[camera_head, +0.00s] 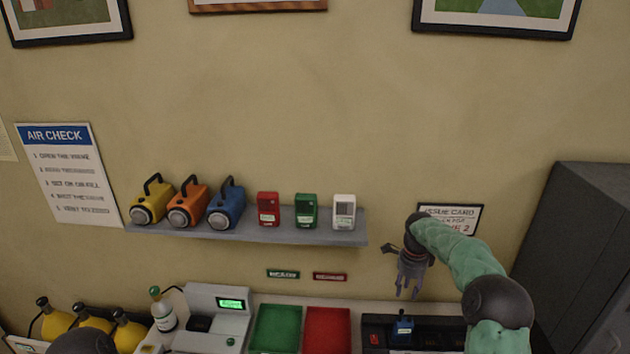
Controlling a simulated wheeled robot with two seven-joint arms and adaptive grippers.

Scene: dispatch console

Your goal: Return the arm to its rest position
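My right arm (465,262) comes in from the lower right, green with dark joints. Its gripper (407,290) hangs with its fingers pointing mostly down, in front of the wall and above the black console unit (440,325). The fingers look spread, with nothing seen between them. A small blue item (402,326) sits in the black unit below the fingertips, apart from them. My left gripper is out of view; a dark rounded part at the bottom left looks like my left arm.
A grey wall shelf (260,236) carries yellow, orange and blue lamps and red, green and white devices. Below are a green tray (277,330), a red tray (327,330), a grey instrument (218,305) and yellow cylinders (130,330). A dark cabinet (585,265) stands at right.

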